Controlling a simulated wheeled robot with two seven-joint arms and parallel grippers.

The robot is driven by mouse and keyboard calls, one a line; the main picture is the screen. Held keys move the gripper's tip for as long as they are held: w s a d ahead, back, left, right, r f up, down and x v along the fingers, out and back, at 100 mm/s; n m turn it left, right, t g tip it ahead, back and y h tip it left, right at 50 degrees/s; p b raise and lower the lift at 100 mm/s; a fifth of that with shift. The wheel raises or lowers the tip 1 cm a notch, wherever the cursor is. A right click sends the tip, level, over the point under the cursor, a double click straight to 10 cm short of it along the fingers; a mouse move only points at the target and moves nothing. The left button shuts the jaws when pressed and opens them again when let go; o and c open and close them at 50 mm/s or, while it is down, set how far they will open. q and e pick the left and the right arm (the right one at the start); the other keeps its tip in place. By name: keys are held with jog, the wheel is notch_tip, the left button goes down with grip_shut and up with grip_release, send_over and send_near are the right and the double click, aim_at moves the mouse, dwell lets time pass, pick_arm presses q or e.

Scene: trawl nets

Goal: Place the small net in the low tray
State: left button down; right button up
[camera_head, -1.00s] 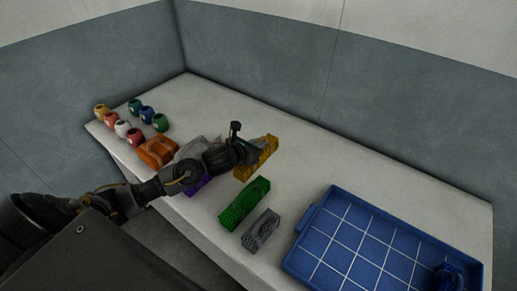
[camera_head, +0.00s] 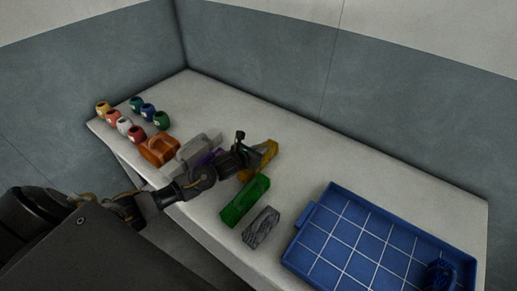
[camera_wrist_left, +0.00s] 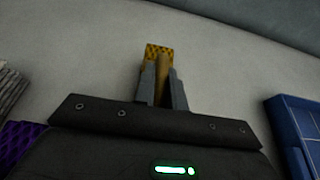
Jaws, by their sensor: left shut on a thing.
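My left gripper (camera_head: 257,163) is shut on a yellow net (camera_head: 270,148). In the left wrist view the yellow net (camera_wrist_left: 158,51) shows between the two fingers (camera_wrist_left: 162,85), its mesh end sticking out beyond them. I cannot tell whether it is clear of the table. The low blue tray (camera_head: 335,240) with white grid lines is at the right, apart from the gripper, and holds a dark blue net (camera_head: 437,275) in its near right corner. My right gripper is not in view.
A green net (camera_head: 245,201) and a grey net (camera_head: 261,228) lie between my arm and the tray. A purple net (camera_head: 207,158) is partly hidden by my arm. An orange object (camera_head: 160,149), a grey object (camera_head: 198,146) and several small coloured pots (camera_head: 137,134) stand left. The table's back is clear.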

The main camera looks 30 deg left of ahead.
pick_arm(q)
jog(key=c, duration=1.9)
grip_release()
jog(key=shift+f, duration=0.15)
jog(key=o, duration=0.4)
jog(key=shift+o, duration=0.2)
